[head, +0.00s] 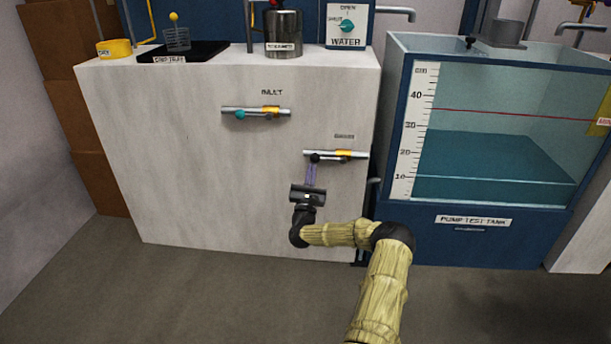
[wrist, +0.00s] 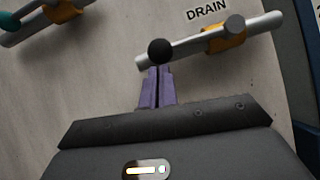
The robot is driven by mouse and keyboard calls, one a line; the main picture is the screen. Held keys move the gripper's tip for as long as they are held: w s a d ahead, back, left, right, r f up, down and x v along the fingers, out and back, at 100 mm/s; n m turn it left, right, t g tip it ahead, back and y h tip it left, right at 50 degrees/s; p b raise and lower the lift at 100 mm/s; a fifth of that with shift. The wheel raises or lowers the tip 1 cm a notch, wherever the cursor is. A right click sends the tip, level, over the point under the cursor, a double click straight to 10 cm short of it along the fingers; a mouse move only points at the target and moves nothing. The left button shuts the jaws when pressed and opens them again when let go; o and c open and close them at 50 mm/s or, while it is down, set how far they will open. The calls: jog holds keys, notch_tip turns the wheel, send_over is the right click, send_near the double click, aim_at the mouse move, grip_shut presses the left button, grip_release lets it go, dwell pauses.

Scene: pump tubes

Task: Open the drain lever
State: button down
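The drain pipe (head: 356,155) is a short grey pipe with an orange section, low on the white cabinet front. It also shows in the wrist view (wrist: 272,24) under the DRAIN label. The dark drain lever knob (head: 315,157) is at its left part. My gripper (head: 310,168) points up at the pipe's left end. In the wrist view its purple fingers (wrist: 158,72) are together with only a thin gap. I cannot tell whether they touch the knob.
The inlet pipe (head: 256,111) with a teal knob is above and left on the same cabinet (head: 180,160). A blue-framed water tank (head: 490,150) stands to the right. A black drip tray (head: 190,52) and a metal pot (head: 284,35) are on top. The floor at left is clear.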

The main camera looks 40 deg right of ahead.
jog(key=shift+w+r, duration=0.1)
jog(key=shift+r, duration=0.2)
jog(key=shift+f, duration=0.1)
jog(key=w+f+p+v, duration=0.1)
jog(key=w+f+v, duration=0.1)
jog(key=v, duration=1.1)
jog(key=shift+d+f, duration=0.2)
jog(key=shift+f, duration=0.05)
jog(key=shift+r, duration=0.1)
dwell(0.4)
